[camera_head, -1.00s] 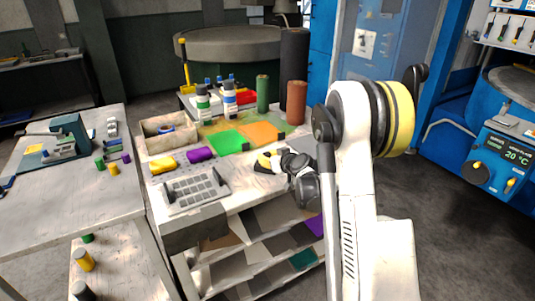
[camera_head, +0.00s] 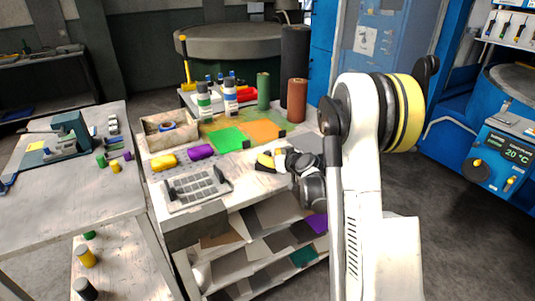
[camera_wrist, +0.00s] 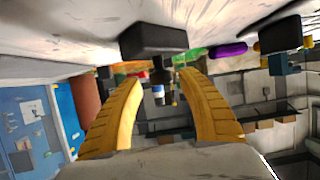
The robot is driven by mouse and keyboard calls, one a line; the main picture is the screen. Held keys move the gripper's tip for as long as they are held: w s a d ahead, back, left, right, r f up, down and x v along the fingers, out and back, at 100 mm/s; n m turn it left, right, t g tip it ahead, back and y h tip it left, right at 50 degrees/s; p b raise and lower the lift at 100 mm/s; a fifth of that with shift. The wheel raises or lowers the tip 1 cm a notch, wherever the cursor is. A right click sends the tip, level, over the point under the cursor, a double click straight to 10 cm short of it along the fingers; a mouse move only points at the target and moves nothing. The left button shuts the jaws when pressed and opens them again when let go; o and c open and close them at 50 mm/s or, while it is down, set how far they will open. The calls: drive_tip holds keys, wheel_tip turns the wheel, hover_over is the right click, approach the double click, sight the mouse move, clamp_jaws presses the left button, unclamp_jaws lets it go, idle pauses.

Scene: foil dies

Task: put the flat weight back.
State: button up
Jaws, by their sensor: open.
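A small black block (camera_head: 246,145) lies at the edge of the green sheet (camera_head: 228,139). A second black block (camera_head: 282,133) lies by the orange sheet (camera_head: 260,131). I cannot tell for sure which is the flat weight. My gripper (camera_head: 262,161) is low over the front of the worktable, close to the nearer block. In the wrist view my gripper (camera_wrist: 160,80) has its yellow fingers spread, with nothing held between them. A dark flat-sided block (camera_wrist: 153,40) shows just above the gap between the fingertips in that picture, apart from them.
A grey slotted rack (camera_head: 196,188), a yellow roll (camera_head: 163,162) and a purple roll (camera_head: 201,152) lie left of my gripper. A wooden box (camera_head: 157,142), bottles (camera_head: 230,98) and upright green and brown rolls (camera_head: 297,99) stand behind. A side table (camera_head: 75,195) is at left.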

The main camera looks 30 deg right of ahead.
drive_tip(key=p+v, duration=0.2)
drive_tip(key=v, duration=0.8)
drive_tip(key=s+a+r+g, duration=0.1)
drive_tip(key=s+a+r, duration=0.2)
drive_tip(key=a, duration=0.2)
drive_tip(key=s+a+r+g+y, duration=0.1)
drive_tip(key=s+a+r+g, duration=0.15)
drive_tip(key=a, duration=0.35)
drive_tip(key=s+a+r, duration=0.3)
drive_tip(key=s+a, duration=0.1)
drive_tip(key=a, duration=0.1)
drive_tip(key=s+a+g, duration=0.1)
drive_tip(key=s+a, duration=0.2)
drive_tip(key=s, duration=0.6)
drive_tip(key=s+a+g+h, duration=0.1)
drive_tip(key=s+a+g, duration=0.1)
drive_tip(key=s, duration=0.7)
drive_tip(key=shift+a+r, duration=0.2)
drive_tip(key=shift+a, duration=0.3)
